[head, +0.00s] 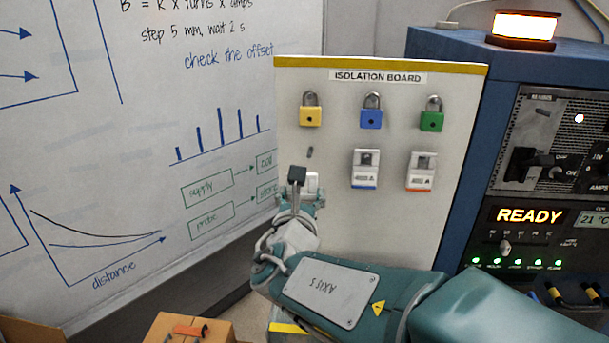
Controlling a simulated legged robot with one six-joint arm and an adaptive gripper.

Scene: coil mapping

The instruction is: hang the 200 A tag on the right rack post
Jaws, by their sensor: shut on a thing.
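My gripper (301,192) is at the lower left of the isolation board (390,220), below a bare peg (310,152). It is shut on a white tag (313,183), which is mostly hidden behind the fingers. I cannot read its label, so I cannot confirm that it is the 200 A tag. A tag with a blue stripe (365,170) and a tag with an orange stripe (421,172) hang to the right on the board. Their small labels are hard to read. I cannot make out a right rack post in this view.
Yellow (311,115), blue (371,117) and green (432,120) padlocks hang above the tags. A blue cabinet (450,50) with a black handle (525,160) and lit READY display (530,216) stands right.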

